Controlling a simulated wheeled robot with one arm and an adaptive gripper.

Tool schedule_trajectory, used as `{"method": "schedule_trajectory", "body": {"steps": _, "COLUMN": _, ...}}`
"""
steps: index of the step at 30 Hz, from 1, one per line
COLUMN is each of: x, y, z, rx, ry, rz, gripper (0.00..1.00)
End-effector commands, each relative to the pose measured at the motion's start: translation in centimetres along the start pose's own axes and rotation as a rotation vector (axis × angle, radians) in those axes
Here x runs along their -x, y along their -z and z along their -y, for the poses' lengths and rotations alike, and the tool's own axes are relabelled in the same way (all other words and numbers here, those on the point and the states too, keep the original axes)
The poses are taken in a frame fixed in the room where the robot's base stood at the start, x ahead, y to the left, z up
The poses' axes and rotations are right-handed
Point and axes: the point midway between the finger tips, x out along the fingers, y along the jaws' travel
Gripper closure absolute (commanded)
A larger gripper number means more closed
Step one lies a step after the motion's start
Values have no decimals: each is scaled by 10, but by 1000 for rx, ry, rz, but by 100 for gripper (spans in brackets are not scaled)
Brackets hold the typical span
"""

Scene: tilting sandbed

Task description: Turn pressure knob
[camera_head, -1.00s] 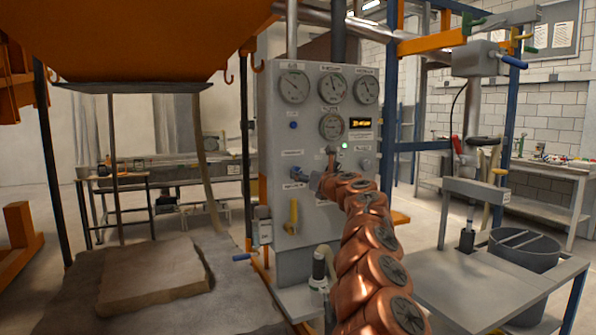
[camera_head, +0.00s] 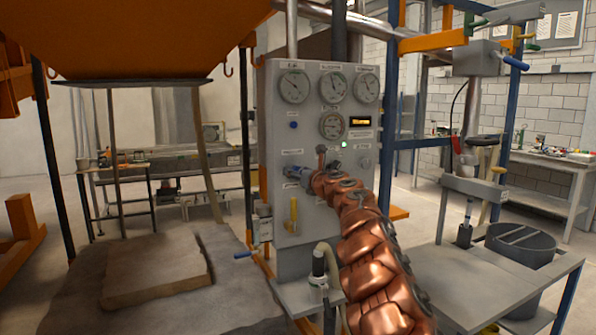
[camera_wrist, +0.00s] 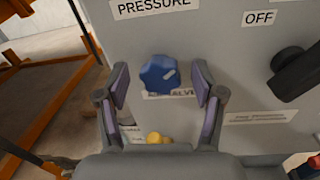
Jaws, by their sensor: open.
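The blue pressure knob (camera_wrist: 158,74) sits on the grey control panel (camera_wrist: 220,30), under a label reading "PRESSURE". In the wrist view it appears between the two spread fingers of my gripper (camera_wrist: 160,84), with a visible gap on each side. I cannot tell how far the fingertips are from the panel face. In the head view my gripper (camera_head: 305,173) is at the lower left part of the panel (camera_head: 275,215). There the knob is small and partly hidden by the gripper.
A black switch handle (camera_wrist: 296,72) beside an "OFF" label is right of the knob. A yellow handle (camera_head: 293,213) is lower on the panel. Round gauges (camera_head: 333,88) are above. A grey table (camera_head: 480,285) stands at right, the sandbed (camera_head: 155,270) at left.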

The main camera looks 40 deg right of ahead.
Motion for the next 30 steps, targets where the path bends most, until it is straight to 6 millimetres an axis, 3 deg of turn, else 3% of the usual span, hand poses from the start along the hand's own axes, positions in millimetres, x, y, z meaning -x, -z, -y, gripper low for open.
{"method": "schedule_trajectory", "body": {"steps": 11, "x": -2, "y": 1, "z": 1, "rx": 0, "ry": 1, "rz": -1, "gripper": 32}}
{"method": "schedule_trajectory", "body": {"steps": 27, "x": -2, "y": 1, "z": 1, "rx": -1, "ry": 1, "rz": -1, "gripper": 88}}
{"method": "schedule_trajectory", "body": {"steps": 30, "x": -2, "y": 1, "z": 1, "rx": -1, "ry": 1, "rz": -1, "gripper": 92}}
